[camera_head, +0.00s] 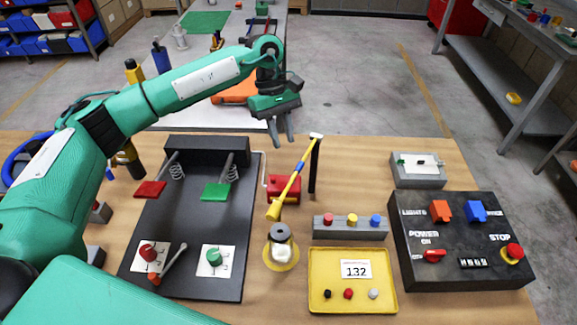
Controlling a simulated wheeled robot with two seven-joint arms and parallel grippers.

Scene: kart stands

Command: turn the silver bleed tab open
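I cannot tell for sure which small part is the silver bleed tab. A silver lever (174,257) with a red end lies slanted at the front of the black pedal board (190,286), between a red knob (148,252) and a green knob (214,257) on white plates. A thin silver rod (264,169) stands bent beside a red block (283,188) in the middle. My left gripper (281,142) hangs above the table's back edge, fingers down, apart and empty. It is behind the red block and touches nothing that I can see. My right gripper is out of view.
A yellow-handled hammer (294,178) leans across the red block near a black post (314,168). A jar (281,240), a button block (350,229), a yellow tray (390,298) and a black switch box (460,284) crowd the right. A grey box (418,183) stands behind.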

